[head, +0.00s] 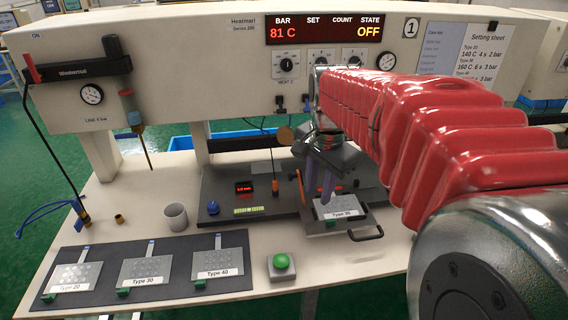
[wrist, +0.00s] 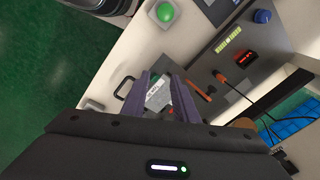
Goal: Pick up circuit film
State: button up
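A pale grey film plate (head: 340,207) with a white "Type" label lies on a small tray with a dark handle (head: 368,236), at the press. Its type number is too small to read surely. My gripper (head: 320,198) is over its left part, fingers pointing down. In the wrist view the two purple fingers (wrist: 163,80) stand apart, with the label and part of the plate (wrist: 157,94) between them. Nothing is visibly held. I cannot tell if the fingertips touch it. Labelled films Type 20 (head: 76,276), Type 30 (head: 146,269) and Type 40 (head: 218,262) lie on a dark mat.
A green button (head: 281,264) stands in front of the press. A grey cup (head: 176,216) and a blue knob (head: 213,208) are to the left. An orange-handled lever (head: 300,186) stands close beside my gripper. The display (head: 324,27) reads 81 C and OFF.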

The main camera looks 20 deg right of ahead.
jog(key=w+d+f+m+g, duration=0.1)
jog(key=w+d+f+m, duration=0.2)
jog(key=d+m, duration=0.3)
jog(key=d, duration=0.2)
jog(key=shift+w+d+g+y, duration=0.3)
jog(key=shift+g, duration=0.1)
send_over(335, 220)
notch_tip(335, 220, down, 8)
jog(key=shift+a+r, duration=0.1)
jog(key=shift+w+f, duration=0.1)
jog(key=shift+f, duration=0.25)
jog(key=shift+f, duration=2.6)
